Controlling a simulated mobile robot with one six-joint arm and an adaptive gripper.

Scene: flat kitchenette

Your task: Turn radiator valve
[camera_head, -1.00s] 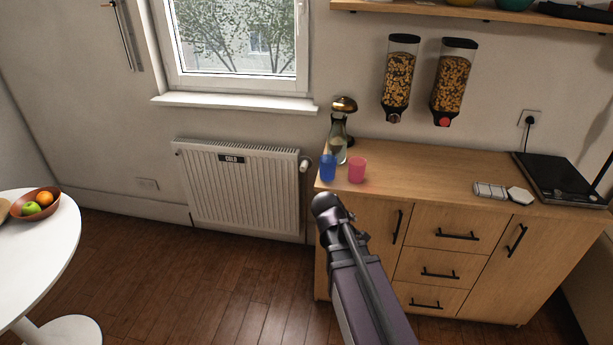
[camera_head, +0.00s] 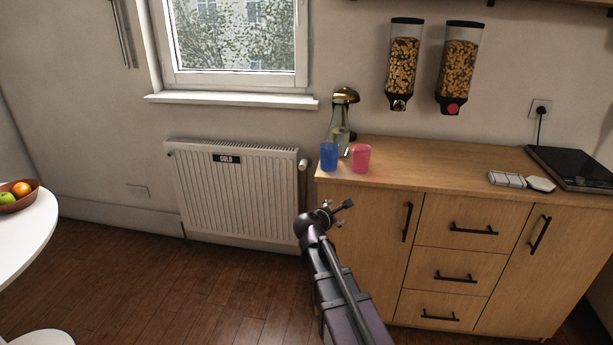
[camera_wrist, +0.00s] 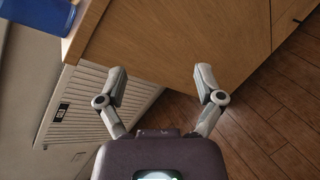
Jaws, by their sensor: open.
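The white radiator (camera_head: 235,195) hangs on the wall under the window, with a dark label reading "COLD" (camera_head: 227,159). Its round white valve (camera_head: 303,164) sits at the upper right end of the radiator, close to the cabinet's left side. My gripper (camera_head: 336,212) is in front of the cabinet's left end, below and to the right of the valve and apart from it. In the wrist view my gripper (camera_wrist: 160,84) is open and empty, with the cabinet side ahead. The radiator (camera_wrist: 95,110) shows at the left there; I cannot make out the valve in that view.
The wooden cabinet (camera_head: 370,215) stands right of the radiator. A blue cup (camera_head: 329,157), a pink cup (camera_head: 361,159) and a glass bottle (camera_head: 339,135) stand near its left edge. A white round table (camera_head: 25,230) is at far left. Floor before the radiator is clear.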

